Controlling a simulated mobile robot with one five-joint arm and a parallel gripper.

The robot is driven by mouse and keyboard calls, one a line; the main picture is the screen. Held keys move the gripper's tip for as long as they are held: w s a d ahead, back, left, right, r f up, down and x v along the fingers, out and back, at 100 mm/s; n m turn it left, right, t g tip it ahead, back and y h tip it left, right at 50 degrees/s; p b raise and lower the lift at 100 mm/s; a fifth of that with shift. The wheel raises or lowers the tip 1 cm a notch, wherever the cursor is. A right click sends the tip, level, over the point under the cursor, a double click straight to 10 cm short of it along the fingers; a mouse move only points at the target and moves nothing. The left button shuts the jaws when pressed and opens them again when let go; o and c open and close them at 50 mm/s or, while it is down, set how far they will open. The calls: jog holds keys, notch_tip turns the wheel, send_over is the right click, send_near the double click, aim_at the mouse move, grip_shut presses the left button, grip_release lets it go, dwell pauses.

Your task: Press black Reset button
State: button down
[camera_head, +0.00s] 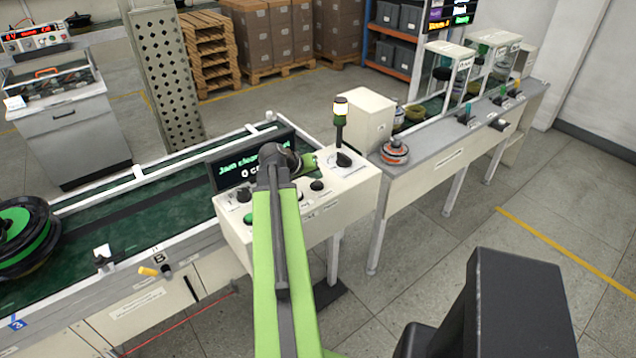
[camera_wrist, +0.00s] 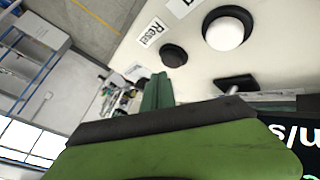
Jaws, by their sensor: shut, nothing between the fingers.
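The control panel (camera_head: 345,198) is a white box with several dark buttons and knobs at the end of the conveyor. In the wrist view, a round black button (camera_wrist: 173,55) sits beside a label reading "Reset" (camera_wrist: 152,31). My gripper (camera_head: 307,162) is over the panel, in front of the display. In the wrist view its green fingers (camera_wrist: 157,90) are together and empty, with their tips close to the black button, overlapping below it in the picture. I cannot tell whether they touch it. In the head view I cannot tell which button is Reset.
A white button in a black ring (camera_wrist: 227,30) and a dark knob (camera_wrist: 235,84) are near the Reset button. A display (camera_head: 250,165) stands behind the panel. A signal light (camera_head: 341,115) rises from the panel. A bench (camera_head: 445,155) stands to the right; the floor in front is clear.

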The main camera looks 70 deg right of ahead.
aim_at(315, 184)
jog(key=shift+f, duration=0.1)
dwell(0.7)
jog(key=shift+w+f+b, duration=0.1)
jog(key=shift+f+b, duration=0.2)
jog(key=shift+b, duration=0.1)
jog(key=shift+f+b, duration=0.55)
dwell(0.6)
jog(key=shift+r, duration=0.15)
jog(key=shift+r+p, duration=0.85)
jog(key=shift+p, duration=0.15)
notch_tip(315, 184, up, 5)
jog(key=p, duration=0.5)
jog(key=shift+r, duration=0.1)
